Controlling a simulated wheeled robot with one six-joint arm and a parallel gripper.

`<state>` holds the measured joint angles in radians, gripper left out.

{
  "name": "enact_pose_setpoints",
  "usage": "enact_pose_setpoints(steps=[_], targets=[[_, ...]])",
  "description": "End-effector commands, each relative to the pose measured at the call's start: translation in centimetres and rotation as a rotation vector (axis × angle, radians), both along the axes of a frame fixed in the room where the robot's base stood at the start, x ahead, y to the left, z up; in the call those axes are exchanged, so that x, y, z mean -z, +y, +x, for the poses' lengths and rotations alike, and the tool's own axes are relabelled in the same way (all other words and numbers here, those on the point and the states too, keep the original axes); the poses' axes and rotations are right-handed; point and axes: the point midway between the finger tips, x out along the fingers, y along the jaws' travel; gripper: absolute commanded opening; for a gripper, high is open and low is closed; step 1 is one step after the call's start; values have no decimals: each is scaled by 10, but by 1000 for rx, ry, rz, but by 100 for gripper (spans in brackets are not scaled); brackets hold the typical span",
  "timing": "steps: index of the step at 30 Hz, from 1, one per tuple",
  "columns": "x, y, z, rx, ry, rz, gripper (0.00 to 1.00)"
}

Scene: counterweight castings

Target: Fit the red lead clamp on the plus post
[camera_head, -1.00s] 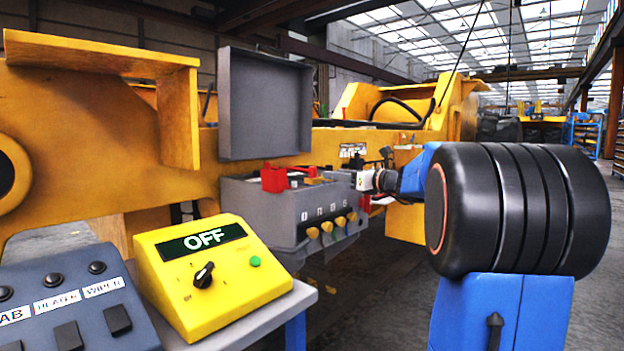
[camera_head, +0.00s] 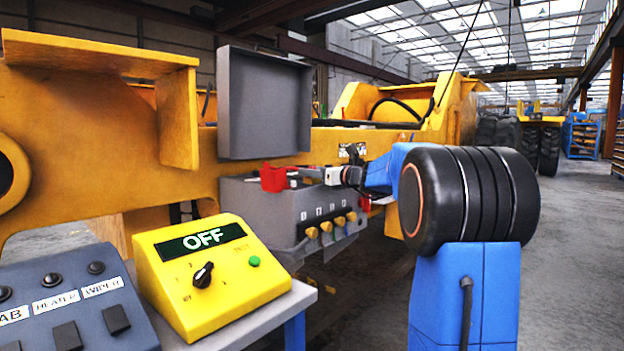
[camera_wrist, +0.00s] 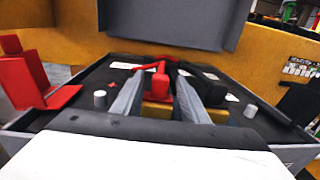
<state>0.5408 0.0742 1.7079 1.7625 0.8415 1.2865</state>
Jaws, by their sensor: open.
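The red lead clamp (camera_wrist: 160,82) shows in the wrist view at the middle of the open grey box, with a red lead running back from it. My gripper (camera_wrist: 160,90) is open, its two grey fingers on either side of the clamp, with gaps between; I cannot tell their height over it. The plus post (camera_wrist: 100,98), a short pale stub beside a small red plus mark, stands left of the fingers with nothing on it. In the head view my gripper (camera_head: 308,173) reaches over the box from the right; the clamp is hard to make out there.
A second pale post (camera_wrist: 250,111) stands on the right. A red raised cover (camera_wrist: 28,75) is at the box's left, also in the head view (camera_head: 273,178). The grey lid (camera_head: 265,103) stands open behind. A yellow panel (camera_head: 210,270) reading OFF is in front.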

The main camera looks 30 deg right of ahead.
Motion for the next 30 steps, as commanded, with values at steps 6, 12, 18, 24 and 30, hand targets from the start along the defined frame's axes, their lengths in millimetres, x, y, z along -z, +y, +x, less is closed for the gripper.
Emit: enact_pose_setpoints(steps=[6, 12, 18, 24, 30], targets=[[-1, 1, 2, 0, -1, -1, 41], [-1, 1, 2, 0, -1, 0, 0], [-1, 1, 2, 0, -1, 0, 0], [-8, 1, 2, 0, -2, -1, 0], [-40, 1, 2, -1, -5, -3, 0]])
